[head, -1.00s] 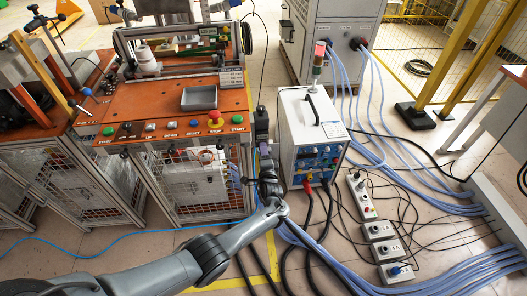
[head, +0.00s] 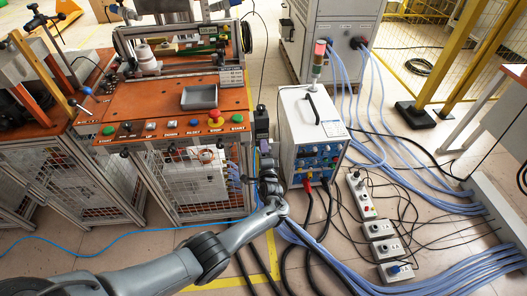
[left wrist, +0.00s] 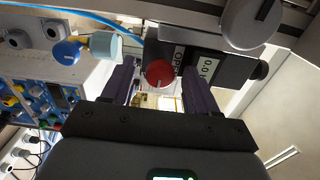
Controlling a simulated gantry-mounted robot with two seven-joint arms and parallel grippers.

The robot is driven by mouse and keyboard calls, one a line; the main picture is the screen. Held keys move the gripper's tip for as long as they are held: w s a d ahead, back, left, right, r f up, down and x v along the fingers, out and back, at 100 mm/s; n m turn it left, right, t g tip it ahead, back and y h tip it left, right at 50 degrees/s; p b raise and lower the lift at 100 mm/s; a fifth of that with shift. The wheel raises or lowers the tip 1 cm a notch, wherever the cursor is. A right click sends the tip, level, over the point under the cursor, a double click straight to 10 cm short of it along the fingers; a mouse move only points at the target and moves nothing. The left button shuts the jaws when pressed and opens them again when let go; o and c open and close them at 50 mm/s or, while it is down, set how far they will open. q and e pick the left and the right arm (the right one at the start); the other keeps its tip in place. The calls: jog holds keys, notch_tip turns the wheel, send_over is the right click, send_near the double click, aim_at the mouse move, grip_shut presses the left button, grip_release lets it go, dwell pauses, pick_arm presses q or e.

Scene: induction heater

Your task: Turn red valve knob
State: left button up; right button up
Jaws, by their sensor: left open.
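The red valve knob (left wrist: 159,73) is round, with a pale mark on its face. It sits on a dark block with a numbered label in the left wrist view. My left gripper (left wrist: 157,84) is open, with one dark finger on each side of the knob and visible gaps between. I cannot tell how deep the fingertips reach past it. In the head view, my left gripper (head: 266,170) points up at the dark valve unit (head: 261,124) at the workbench's right edge. The red knob is hidden there. My right gripper is not in view.
A white power box (head: 312,135) with cables stands close right of my gripper. The orange-topped workbench (head: 160,103), with coloured buttons, is at left. In the wrist view, a blue knob with a pale cylinder (left wrist: 104,46) and a grey round part (left wrist: 250,22) flank the red knob.

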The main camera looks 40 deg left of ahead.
pick_arm(q)
jog(key=p+v, duration=0.5)
jog(key=v, duration=0.5)
jog(key=shift+s+d, duration=0.25)
jog(key=shift+d, duration=0.05)
